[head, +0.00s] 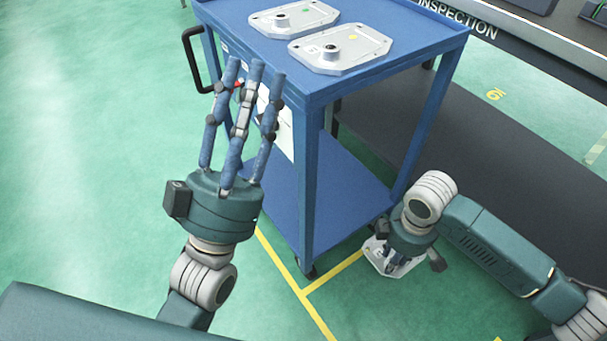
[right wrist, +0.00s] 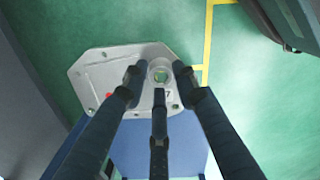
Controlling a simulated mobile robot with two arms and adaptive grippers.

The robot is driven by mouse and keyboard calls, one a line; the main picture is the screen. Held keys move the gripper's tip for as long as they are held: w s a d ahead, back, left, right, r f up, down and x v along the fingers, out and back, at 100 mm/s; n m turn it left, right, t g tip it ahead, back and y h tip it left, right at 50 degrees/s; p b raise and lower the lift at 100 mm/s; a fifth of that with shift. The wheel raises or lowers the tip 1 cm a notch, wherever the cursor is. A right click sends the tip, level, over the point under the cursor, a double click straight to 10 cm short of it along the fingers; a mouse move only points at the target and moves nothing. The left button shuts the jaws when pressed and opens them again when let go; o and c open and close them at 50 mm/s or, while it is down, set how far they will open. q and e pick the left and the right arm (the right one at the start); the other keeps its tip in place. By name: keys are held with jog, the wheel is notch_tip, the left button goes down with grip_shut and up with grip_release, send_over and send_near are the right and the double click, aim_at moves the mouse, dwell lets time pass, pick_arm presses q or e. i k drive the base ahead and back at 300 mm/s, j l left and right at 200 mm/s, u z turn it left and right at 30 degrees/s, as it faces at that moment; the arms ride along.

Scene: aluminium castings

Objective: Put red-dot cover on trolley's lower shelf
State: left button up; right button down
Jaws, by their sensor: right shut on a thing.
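The red-dot cover, a silver cast plate (right wrist: 95,75) with a round boss, fills the middle of the right wrist view, its red dot near the left side. My right gripper (right wrist: 158,85) is shut on it at the boss. In the head view the cover (head: 408,268) is partly hidden under my right gripper (head: 393,258), just outside the trolley's right side. The blue trolley (head: 390,72) has a lower shelf (head: 345,190), whose visible part is bare. My left gripper (head: 255,70) is open and empty, its fingers upright in front of the trolley's left side.
Two other silver covers, one at the back (head: 292,17) and one with a yellow dot (head: 345,50), lie on the trolley's top. Trolley posts flank the shelf opening. A dark mat (head: 480,150) and the inspection bench (head: 500,22) are at right. Green floor is free at left.

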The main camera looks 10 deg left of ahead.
aim_at(325, 195)
jog(key=i+j, duration=0.5)
jog(key=j, duration=0.25)
jog(key=i+j, duration=0.25)
jog(key=j, duration=0.1)
